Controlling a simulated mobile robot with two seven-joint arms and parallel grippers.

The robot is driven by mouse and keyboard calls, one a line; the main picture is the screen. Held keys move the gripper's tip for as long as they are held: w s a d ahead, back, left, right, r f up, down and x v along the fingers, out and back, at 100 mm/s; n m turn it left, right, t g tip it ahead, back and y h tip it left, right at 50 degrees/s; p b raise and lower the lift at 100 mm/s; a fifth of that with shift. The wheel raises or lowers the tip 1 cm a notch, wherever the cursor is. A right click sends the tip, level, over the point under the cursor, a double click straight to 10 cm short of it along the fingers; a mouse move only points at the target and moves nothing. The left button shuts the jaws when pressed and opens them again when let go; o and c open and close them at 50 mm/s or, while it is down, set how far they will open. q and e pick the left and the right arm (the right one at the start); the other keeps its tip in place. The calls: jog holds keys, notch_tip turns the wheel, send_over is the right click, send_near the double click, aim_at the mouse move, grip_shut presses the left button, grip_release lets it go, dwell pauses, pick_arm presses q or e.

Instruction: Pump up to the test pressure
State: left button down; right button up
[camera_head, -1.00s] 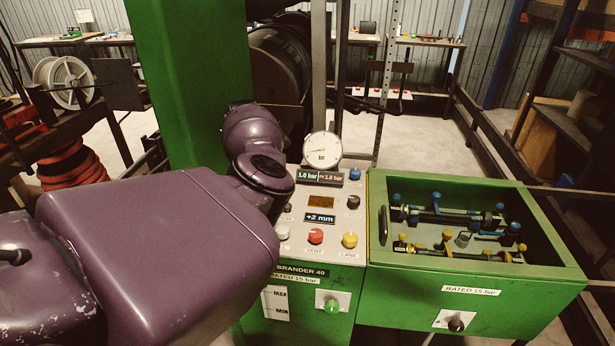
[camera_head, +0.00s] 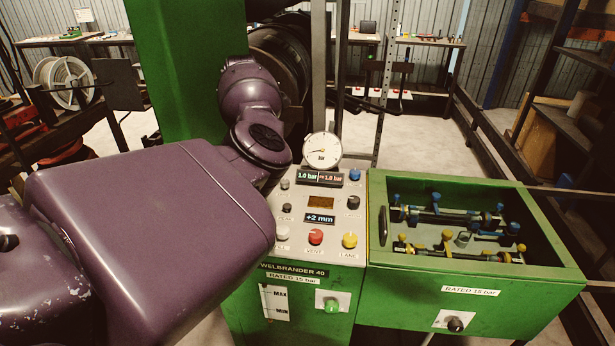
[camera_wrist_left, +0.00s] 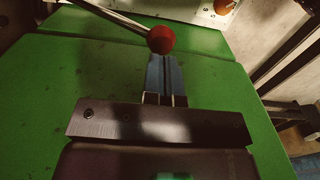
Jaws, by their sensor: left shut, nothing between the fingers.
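The pump lever shows in the left wrist view as a metal rod (camera_wrist_left: 115,17) ending in a red ball knob (camera_wrist_left: 160,39). My left gripper (camera_wrist_left: 164,62) is shut and empty, with its fingertips just below the knob in the picture. I cannot tell whether they touch it. In the head view my left arm hides this gripper and the lever. The round pressure gauge (camera_head: 322,151) stands on top of the green machine's control panel (camera_head: 290,235). My right gripper is not in view.
The panel has a red vent button (camera_head: 315,237), a yellow lane button (camera_head: 350,240) and several knobs. An open green test box (camera_head: 470,290), marked rated 15 bar, holds several hose fittings to the right. A green column (camera_head: 185,80) rises behind my left arm.

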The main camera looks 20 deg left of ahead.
pick_arm(q)
jog(key=shift+f, duration=0.1)
dwell(0.8)
jog(key=shift+s+f, duration=0.9)
jog(key=shift+f, duration=4.6)
jog(key=r, duration=0.3)
jog(key=w+r, duration=0.1)
jog(key=r, duration=0.3)
jog(key=w+r, duration=0.1)
jog(key=r, duration=0.3)
jog(key=shift+r, duration=0.1)
jog(key=shift+s+f, duration=0.95)
jog(key=shift+f, duration=4.65)
jog(key=shift+w+r, duration=0.3)
jog(key=shift+r, duration=1.55)
jog(key=shift+w+r, duration=0.35)
jog(key=shift+r, duration=1.5)
jog(key=shift+w+r, duration=0.3)
jog(key=shift+r, duration=1.55)
jog(key=shift+f, duration=0.1)
